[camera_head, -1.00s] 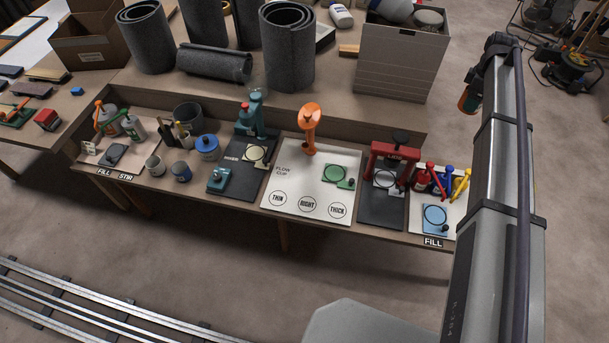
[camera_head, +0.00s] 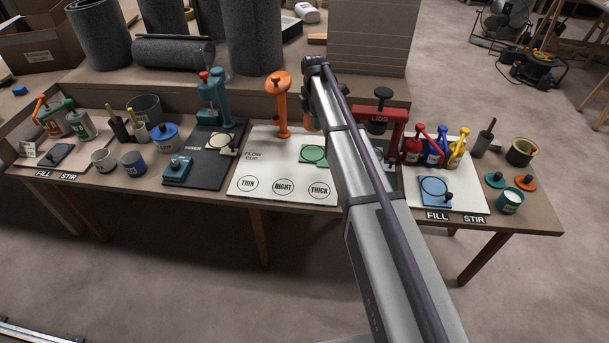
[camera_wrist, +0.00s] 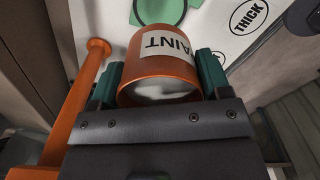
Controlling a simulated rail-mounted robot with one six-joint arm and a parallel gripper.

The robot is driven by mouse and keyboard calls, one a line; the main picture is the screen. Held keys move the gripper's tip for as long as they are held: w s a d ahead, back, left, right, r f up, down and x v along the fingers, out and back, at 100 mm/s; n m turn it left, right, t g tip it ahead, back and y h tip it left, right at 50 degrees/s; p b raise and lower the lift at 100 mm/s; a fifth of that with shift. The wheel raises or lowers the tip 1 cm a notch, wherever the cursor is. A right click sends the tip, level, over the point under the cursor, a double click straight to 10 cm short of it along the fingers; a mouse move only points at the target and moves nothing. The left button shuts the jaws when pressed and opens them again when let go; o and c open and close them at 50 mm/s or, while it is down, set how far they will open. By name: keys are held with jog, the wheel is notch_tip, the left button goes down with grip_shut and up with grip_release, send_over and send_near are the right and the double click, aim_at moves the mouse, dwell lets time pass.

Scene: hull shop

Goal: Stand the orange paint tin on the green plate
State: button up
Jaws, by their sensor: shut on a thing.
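The orange paint tin (camera_wrist: 165,55), with a white label reading PAINT, is held between the teal fingers of my gripper (camera_wrist: 165,75). Its round end with something white in it faces the wrist camera. In the head view, a bit of orange shows by my gripper (camera_head: 309,118), mostly hidden behind my arm. The green plate (camera_head: 313,154) lies on the white flow cup board, below and beside my gripper in the picture. It also shows at the top of the wrist view (camera_wrist: 160,10), beyond the tin and apart from it.
An orange post stand (camera_head: 280,112) rises close left of my gripper and shows along the left of the wrist view (camera_wrist: 82,100). A red LIDS press (camera_head: 382,118) stands to the right. The white board (camera_head: 262,168) has THIN, RIGHT and THICK circles at its front.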

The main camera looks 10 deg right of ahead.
aim_at(313, 153)
notch_tip(313, 153, down, 2)
jog(key=shift+f+n, duration=0.1)
jog(key=shift+n, duration=0.2)
notch_tip(313, 153, down, 10)
jog(key=b, duration=1)
jog(key=shift+f+b, duration=0.1)
jog(key=shift+b, duration=0.3)
jog(key=shift+r, duration=0.25)
jog(key=shift+c, duration=0.5)
jog(key=shift+f, duration=0.3)
jog(key=o, duration=1.2)
jog(key=shift+r, duration=0.1)
jog(key=shift+c, duration=0.2)
